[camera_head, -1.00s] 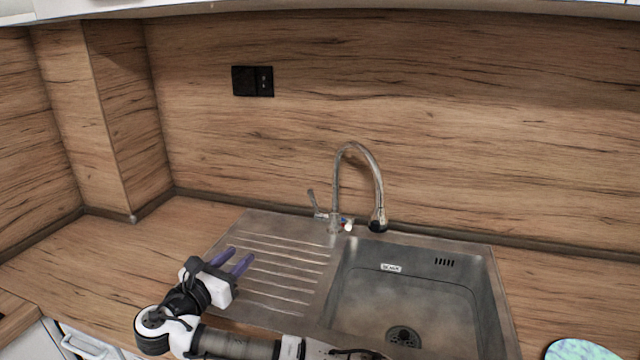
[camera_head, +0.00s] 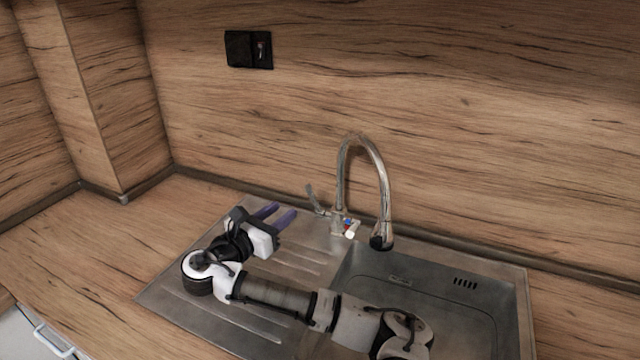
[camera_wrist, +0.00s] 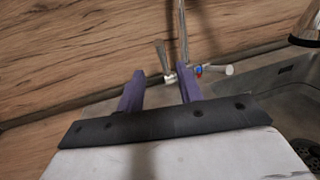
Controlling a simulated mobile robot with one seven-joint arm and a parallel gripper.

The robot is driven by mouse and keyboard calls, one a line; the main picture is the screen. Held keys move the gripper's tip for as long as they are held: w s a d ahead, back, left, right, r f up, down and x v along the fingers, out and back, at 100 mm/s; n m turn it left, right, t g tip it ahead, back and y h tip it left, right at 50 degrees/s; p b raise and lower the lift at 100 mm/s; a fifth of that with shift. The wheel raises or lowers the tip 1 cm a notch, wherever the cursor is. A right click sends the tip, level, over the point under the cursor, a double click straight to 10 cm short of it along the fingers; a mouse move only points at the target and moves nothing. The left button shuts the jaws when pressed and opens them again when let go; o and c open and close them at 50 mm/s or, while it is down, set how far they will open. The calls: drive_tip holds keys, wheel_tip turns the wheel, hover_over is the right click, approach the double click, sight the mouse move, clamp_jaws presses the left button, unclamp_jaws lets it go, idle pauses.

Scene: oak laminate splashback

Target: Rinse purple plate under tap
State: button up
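My gripper (camera_head: 277,216) is over the drainboard, left of the tap and facing its base. Its two purple fingers are apart with nothing between them, as the wrist view (camera_wrist: 161,88) also shows. The tap (camera_head: 362,165) has a tall curved chrome spout that ends over the back of the sink basin (camera_head: 440,282). Its lever (camera_head: 314,197) stands up at the left of the base, close beyond my fingertips in the head view. The lever (camera_wrist: 162,58) also shows between the fingers in the wrist view, with a gap. No purple plate is in view.
The ribbed drainboard (camera_head: 180,298) lies under my arm, which crosses the front of the basin. The wooden counter (camera_head: 70,250) at left is clear. A wooden splashback (camera_head: 480,110) with a black socket (camera_head: 248,49) stands behind.

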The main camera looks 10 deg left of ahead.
sight(308, 192)
drive_tip(key=b+x, duration=0.4)
drive_tip(key=x, duration=0.9)
drive_tip(key=shift+w+d, duration=0.15)
drive_tip(key=shift+w, duration=0.05)
drive_tip(key=shift+c, duration=0.5)
clamp_jaws()
